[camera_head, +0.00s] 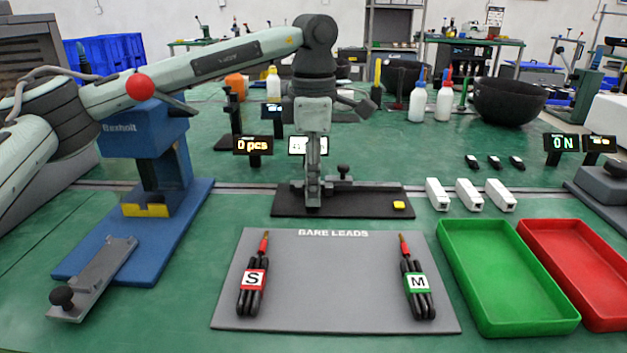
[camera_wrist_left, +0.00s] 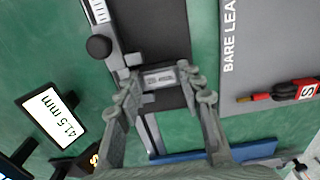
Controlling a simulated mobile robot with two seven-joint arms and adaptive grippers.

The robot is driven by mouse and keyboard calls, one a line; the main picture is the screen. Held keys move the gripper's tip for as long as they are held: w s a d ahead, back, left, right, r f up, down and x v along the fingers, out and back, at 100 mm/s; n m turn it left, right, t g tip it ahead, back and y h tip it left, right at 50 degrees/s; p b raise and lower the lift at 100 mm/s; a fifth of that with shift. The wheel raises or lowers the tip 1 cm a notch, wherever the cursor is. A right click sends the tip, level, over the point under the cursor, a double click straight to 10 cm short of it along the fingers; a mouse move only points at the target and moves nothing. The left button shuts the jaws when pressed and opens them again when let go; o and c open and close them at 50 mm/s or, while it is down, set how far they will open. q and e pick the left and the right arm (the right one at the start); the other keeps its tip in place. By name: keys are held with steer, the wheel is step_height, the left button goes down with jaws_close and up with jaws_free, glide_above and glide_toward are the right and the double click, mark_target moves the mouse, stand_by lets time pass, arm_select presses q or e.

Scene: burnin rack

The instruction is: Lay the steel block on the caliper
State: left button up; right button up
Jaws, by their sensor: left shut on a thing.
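My left gripper (camera_head: 313,198) points straight down over the left part of the caliper (camera_head: 360,184), which lies on a black base (camera_head: 286,204). In the left wrist view the fingers (camera_wrist_left: 163,82) are shut on the small grey steel block (camera_wrist_left: 158,77). The block is at the caliper's jaws (camera_wrist_left: 128,62); I cannot tell whether it touches them. In the head view the fingers largely hide the block. A display (camera_wrist_left: 55,117) beside the caliper reads 41.5 mm. My right gripper is not in view.
A grey mat marked BARE LEADS (camera_head: 330,290) with two cable bundles lies in front. A green tray (camera_head: 452,270) and a red tray (camera_head: 545,262) are at right. A blue press (camera_head: 190,235) stands at left. White blocks (camera_head: 468,195) lie right of the caliper's base.

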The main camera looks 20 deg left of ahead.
arm_select(q)
steer(key=shift+f, duration=0.15)
steer(key=o, duration=1.4)
steer(key=shift+c, duration=0.2)
step_height(320, 180, up, 12)
